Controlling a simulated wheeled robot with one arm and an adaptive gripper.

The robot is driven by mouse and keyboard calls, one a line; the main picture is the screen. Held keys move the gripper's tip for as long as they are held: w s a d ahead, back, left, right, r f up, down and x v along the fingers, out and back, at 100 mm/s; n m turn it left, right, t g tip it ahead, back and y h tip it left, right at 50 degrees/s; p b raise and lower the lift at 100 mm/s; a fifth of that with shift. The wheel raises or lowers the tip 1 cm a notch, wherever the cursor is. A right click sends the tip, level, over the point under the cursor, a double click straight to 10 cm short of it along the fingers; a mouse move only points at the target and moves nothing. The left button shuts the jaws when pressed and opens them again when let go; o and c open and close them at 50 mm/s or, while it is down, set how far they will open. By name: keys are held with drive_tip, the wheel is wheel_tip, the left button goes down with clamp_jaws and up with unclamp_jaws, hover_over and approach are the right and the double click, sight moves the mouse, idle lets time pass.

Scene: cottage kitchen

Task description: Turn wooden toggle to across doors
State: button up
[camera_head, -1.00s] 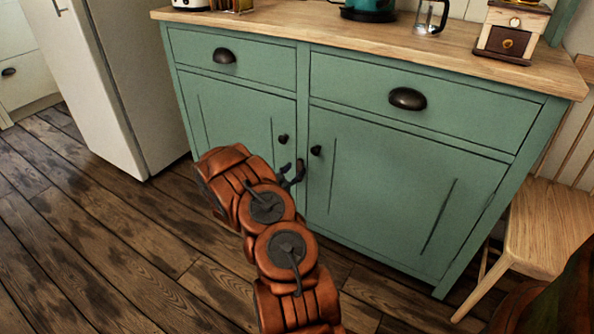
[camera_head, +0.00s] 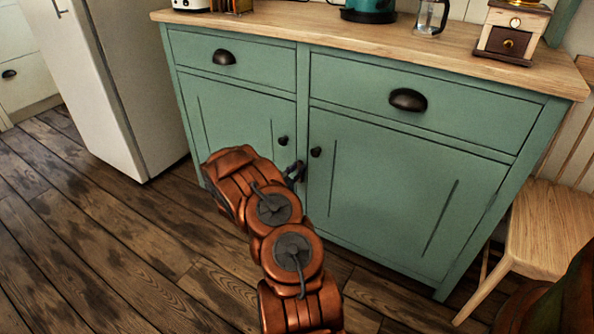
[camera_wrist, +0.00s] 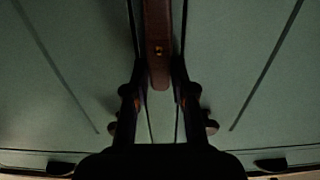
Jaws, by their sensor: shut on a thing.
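The wooden toggle (camera_wrist: 158,45) is a reddish-brown strip with a small brass screw, seen in the wrist view. It lies lengthwise along the seam between the two green doors. My gripper (camera_wrist: 159,82) has a dark finger on each side of the toggle's near end and is shut on it. In the head view my gripper (camera_head: 294,172) is at the seam below the knobs; the toggle cannot be made out there. The left door (camera_head: 235,115) and right door (camera_head: 400,185) look closed.
Dark round knobs (camera_head: 283,141) (camera_head: 316,152) flank the seam close to my gripper. Drawers with cup pulls (camera_head: 408,99) sit above. A wooden chair (camera_head: 540,225) stands at the right and a white fridge (camera_head: 100,90) at the left. The floor in front is clear.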

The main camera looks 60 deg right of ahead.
sight(308, 173)
clamp_jaws()
drive_tip(key=shift+s+m, duration=0.1)
drive_tip(key=shift+m, duration=0.2)
drive_tip(key=m+b, duration=0.1)
drive_tip(key=m, duration=0.3)
drive_tip(key=s+f+m+b, duration=0.1)
drive_tip(key=m, duration=0.3)
drive_tip(key=s+f+m+b, duration=0.1)
drive_tip(key=m, duration=0.4)
drive_tip(key=shift+s, duration=0.15)
drive_tip(key=m+b, duration=0.2)
drive_tip(key=b, duration=0.1)
drive_tip(key=shift+s+f+m, duration=0.1)
drive_tip(key=shift+f+m, duration=0.2)
drive_tip(key=shift+m, duration=0.1)
drive_tip(key=shift+m+b, duration=0.5)
drive_tip(key=shift+m, duration=0.4)
